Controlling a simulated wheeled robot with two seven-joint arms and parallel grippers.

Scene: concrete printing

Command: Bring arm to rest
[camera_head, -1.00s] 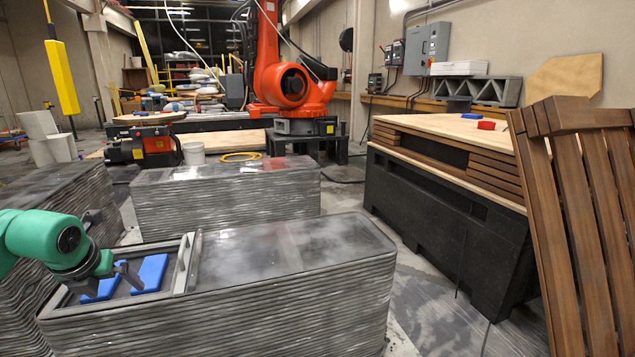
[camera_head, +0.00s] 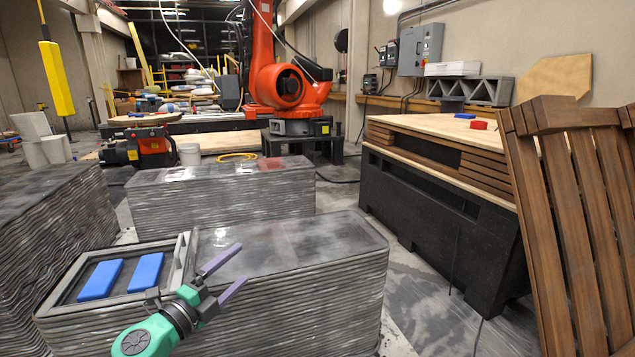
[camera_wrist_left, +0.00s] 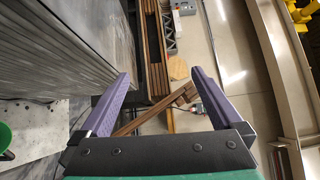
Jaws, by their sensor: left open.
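My left gripper (camera_head: 228,275) is in front of the near layered concrete block, with its fingers spread and nothing between them. Its two purple fingers also show in the left wrist view (camera_wrist_left: 165,95), wide apart and empty. Two blue blocks lie side by side in a grey frame (camera_head: 66,283) on the left end of the near concrete block (camera_head: 290,290): the left blue block (camera_head: 100,280) and the right blue block (camera_head: 147,271). The gripper is to the right of both blue blocks and apart from them. My right gripper is not in view.
A black workbench (camera_head: 430,210) with a wooden top stands at the right, bearing a red block (camera_head: 479,125) and a small blue item (camera_head: 465,116). A wooden slatted piece (camera_head: 570,200) leans at the far right. An orange robot arm (camera_head: 285,85) stands behind. Floor shows between block and bench.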

